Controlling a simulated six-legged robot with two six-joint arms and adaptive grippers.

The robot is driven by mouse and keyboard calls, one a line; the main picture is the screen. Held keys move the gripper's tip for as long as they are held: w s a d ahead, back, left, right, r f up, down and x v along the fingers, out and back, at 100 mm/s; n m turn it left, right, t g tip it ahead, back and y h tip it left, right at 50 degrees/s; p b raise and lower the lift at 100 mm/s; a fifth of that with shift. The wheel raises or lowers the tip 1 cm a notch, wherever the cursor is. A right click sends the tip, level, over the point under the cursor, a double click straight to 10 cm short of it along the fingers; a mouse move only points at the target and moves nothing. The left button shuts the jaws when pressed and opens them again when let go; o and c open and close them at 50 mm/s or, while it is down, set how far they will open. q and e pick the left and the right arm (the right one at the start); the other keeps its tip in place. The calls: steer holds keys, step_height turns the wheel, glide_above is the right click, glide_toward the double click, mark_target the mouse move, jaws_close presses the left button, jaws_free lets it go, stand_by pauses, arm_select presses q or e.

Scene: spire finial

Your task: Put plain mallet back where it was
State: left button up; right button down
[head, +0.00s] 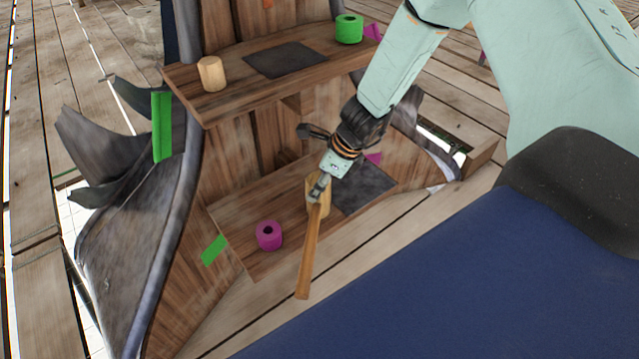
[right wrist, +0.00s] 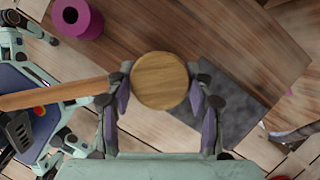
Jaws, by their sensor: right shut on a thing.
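The plain mallet has a pale round wooden head (head: 317,196) and a long brown handle (head: 308,255) that points toward the front edge of the lower shelf and past it. In the right wrist view the round end of its head (right wrist: 160,80) sits between the fingers, with the handle (right wrist: 55,93) reaching left. My right gripper (head: 321,185) is shut on the mallet's head, over the lower shelf (head: 255,205), left of a dark grey patch (head: 363,190). I cannot tell whether the head touches the shelf. My left gripper is not in view.
A magenta ring (head: 269,235) stands on the lower shelf, left of the mallet. The upper shelf (head: 235,97) holds a wooden cylinder (head: 211,74), a dark patch (head: 286,60) and a green ring (head: 348,29). Its front edge overhangs behind my gripper.

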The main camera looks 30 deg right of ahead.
steer(key=shift+f, duration=0.15)
steer(key=c, duration=0.5)
jaws_free()
steer(key=p+v, duration=0.6)
steer(key=shift+d+r, duration=0.1)
steer(key=shift+r, duration=0.3)
steer(key=p+v, duration=0.5)
steer(key=p, duration=0.1)
steer(key=shift+s+d+r, duration=0.1)
steer(key=shift+s+r, duration=0.05)
steer(key=shift+r, duration=0.05)
